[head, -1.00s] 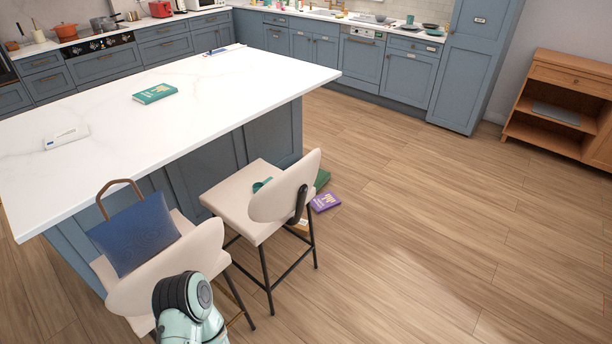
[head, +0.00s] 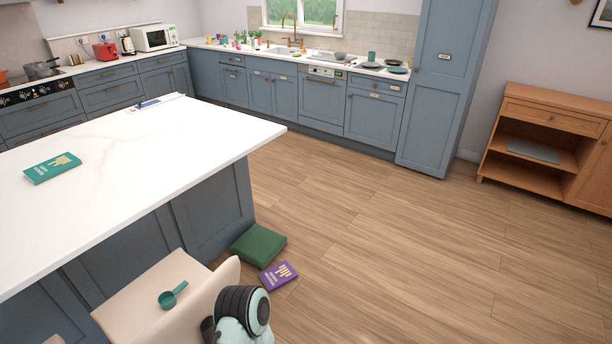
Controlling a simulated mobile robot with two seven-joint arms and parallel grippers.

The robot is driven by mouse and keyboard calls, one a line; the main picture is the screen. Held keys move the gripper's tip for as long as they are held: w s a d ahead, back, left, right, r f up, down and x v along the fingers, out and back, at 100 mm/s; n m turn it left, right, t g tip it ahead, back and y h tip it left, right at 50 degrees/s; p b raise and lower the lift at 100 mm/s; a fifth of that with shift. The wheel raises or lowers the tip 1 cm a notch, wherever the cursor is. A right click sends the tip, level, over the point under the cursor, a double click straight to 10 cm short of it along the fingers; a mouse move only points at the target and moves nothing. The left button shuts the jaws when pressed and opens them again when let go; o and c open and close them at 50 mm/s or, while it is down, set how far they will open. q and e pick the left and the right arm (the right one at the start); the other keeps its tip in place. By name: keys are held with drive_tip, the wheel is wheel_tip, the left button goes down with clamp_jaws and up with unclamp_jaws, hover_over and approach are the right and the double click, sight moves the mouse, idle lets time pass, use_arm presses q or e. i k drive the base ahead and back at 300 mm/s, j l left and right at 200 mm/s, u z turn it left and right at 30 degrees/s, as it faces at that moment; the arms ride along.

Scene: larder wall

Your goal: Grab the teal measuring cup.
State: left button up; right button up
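The teal measuring cup (head: 169,299) lies on the cream seat of a bar stool (head: 137,302) at the lower left of the head view, beside the island. Its handle points up and to the right. The stool's backrest stands just right of it. Part of my own arm shows at the bottom, right of the stool. No gripper of mine is in view.
The white-topped island (head: 110,165) fills the left, with a teal book (head: 52,168) on it. A green box (head: 259,244) and a purple book (head: 278,276) lie on the floor near the stool. The wooden floor to the right is clear up to a wooden cabinet (head: 545,110).

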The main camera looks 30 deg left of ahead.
sight(167, 300)
drive_tip(key=i+u, duration=0.45)
drive_tip(key=i+l+u, duration=0.15)
drive_tip(key=u, duration=0.25)
drive_tip(key=i+l+u, duration=0.25)
drive_tip(key=u, duration=0.2)
drive_tip(key=i+l+u, duration=0.1)
drive_tip(key=u, duration=0.3)
drive_tip(key=i+l+u, duration=0.15)
drive_tip(key=u, duration=0.25)
drive_tip(key=i+l+u, duration=0.1)
drive_tip(key=u, duration=0.25)
drive_tip(key=l+u, duration=0.2)
drive_tip(key=u, duration=0.2)
drive_tip(key=i+l, duration=0.05)
